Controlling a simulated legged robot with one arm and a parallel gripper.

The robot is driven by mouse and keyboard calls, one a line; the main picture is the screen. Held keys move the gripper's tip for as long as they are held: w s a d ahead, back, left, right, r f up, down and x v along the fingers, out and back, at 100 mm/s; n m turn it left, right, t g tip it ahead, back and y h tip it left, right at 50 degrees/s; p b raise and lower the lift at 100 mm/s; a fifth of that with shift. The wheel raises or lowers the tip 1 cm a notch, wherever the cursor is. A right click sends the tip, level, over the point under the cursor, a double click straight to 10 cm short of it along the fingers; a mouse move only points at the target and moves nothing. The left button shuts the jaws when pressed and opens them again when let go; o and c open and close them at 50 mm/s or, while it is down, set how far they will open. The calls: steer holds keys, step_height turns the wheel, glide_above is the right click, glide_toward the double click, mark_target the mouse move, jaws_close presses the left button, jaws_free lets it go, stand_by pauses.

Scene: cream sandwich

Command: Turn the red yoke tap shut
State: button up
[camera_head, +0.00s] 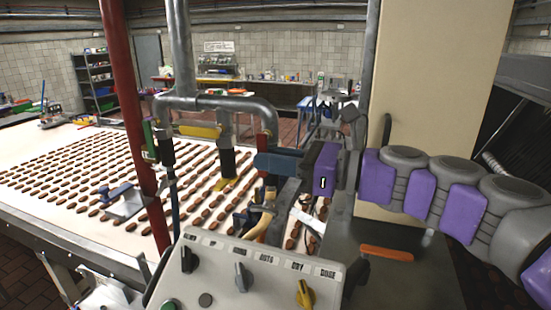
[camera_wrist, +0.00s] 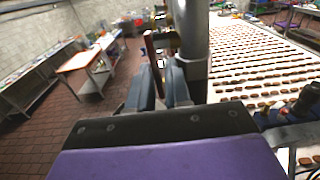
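The red yoke tap (camera_head: 264,139) is a small red part on the right-hand downpipe of the grey pipework in the head view. My gripper (camera_head: 268,162) is right beside it, its blue-grey fingers reaching left in front of that pipe and hiding part of it. In the wrist view, my gripper (camera_wrist: 159,70) has its two fingers apart, with a gap between them. A thin dark reddish strip shows in that gap; it may be the tap's handle. I cannot tell whether either finger touches it.
A yellow handle (camera_head: 200,131) and a green tap part (camera_head: 150,136) sit on the other branches. A red post (camera_head: 127,110) stands left. The conveyor (camera_head: 60,185) carries rows of brown biscuits. A control panel (camera_head: 225,272) with knobs is below, and a cream column (camera_head: 432,90) stands right.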

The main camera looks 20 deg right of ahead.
steer(key=shift+a, duration=0.3)
jaws_close()
steer(key=shift+r+p, duration=0.1)
steer(key=shift+p, duration=0.5)
steer(key=shift+s+d+r+g+h+p, duration=0.25)
steer(key=shift+r+g+h+p, duration=0.45)
steer(key=shift+g+h+p, duration=1.1)
steer(key=shift+s+d+r+g+h+p, duration=0.1)
steer(key=shift+d+r+g+h+p, duration=0.2)
steer(key=shift+r+g+h+p, duration=1.35)
steer(key=shift+s+d+f+g+h+p, duration=0.25)
steer(key=shift+g+h+p, duration=0.8)
steer(key=shift+h+p, duration=1.65)
steer(key=shift+r+g+h, duration=0.1)
steer(key=shift+g+h, duration=0.3)
steer(key=shift+h, duration=0.15)
